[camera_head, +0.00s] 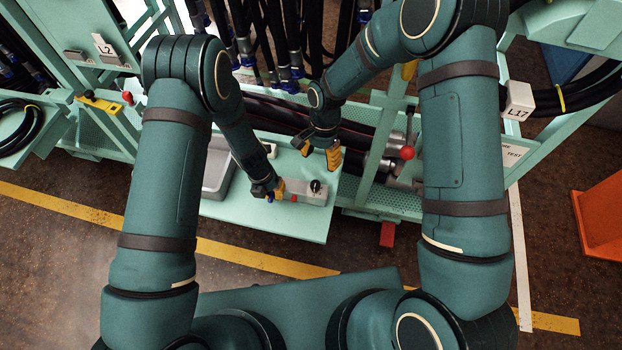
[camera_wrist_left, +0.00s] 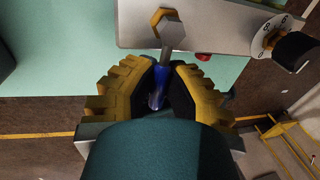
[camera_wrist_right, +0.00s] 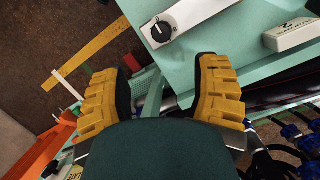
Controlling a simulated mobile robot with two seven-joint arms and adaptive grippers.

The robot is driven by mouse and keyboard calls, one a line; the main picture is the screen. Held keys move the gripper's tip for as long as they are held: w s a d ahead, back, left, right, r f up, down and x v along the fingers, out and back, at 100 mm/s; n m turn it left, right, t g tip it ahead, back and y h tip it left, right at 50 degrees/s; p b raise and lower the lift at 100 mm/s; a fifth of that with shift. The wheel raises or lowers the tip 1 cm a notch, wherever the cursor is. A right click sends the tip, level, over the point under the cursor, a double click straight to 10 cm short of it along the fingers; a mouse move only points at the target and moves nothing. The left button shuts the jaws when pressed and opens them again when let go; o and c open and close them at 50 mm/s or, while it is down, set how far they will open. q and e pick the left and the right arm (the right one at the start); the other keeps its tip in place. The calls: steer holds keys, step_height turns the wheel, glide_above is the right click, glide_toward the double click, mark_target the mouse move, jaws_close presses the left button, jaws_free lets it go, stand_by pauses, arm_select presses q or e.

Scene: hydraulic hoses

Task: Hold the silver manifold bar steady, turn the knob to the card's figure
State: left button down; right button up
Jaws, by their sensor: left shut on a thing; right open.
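The silver manifold bar (camera_head: 312,199) lies near the bench's front right edge; it shows in the left wrist view (camera_wrist_left: 205,30) and the right wrist view (camera_wrist_right: 200,14). Its black knob (camera_head: 316,186) stands on a white numbered dial (camera_wrist_left: 268,36), beside a red part (camera_wrist_left: 203,57). My left gripper (camera_head: 276,189) is shut on a blue-banded fitting (camera_wrist_left: 158,88) at the bar's side. My right gripper (camera_head: 322,156) is open and empty, behind and above the knob (camera_wrist_right: 162,32). A white block with print (camera_wrist_right: 293,35), possibly the card, lies behind the bar; its figure looks like 2.
A grey tray (camera_head: 216,170) sits on the green bench (camera_head: 262,214) left of the bar. Dark hoses (camera_head: 285,112) run behind the bench. A red-knobbed lever (camera_head: 407,152) stands right of my right gripper. An orange object (camera_head: 602,215) is on the floor at right.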

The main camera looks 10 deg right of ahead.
mark_target(315, 183)
steer(key=f, duration=0.3)
steer(key=s+a+f+n+g+y, duration=0.1)
steer(key=f, duration=0.2)
steer(key=s+f+n, duration=0.1)
steer(key=f, duration=0.3)
steer(key=shift+s+a+g+y, duration=0.1)
steer(key=shift+a+g+y, duration=0.2)
jaws_close()
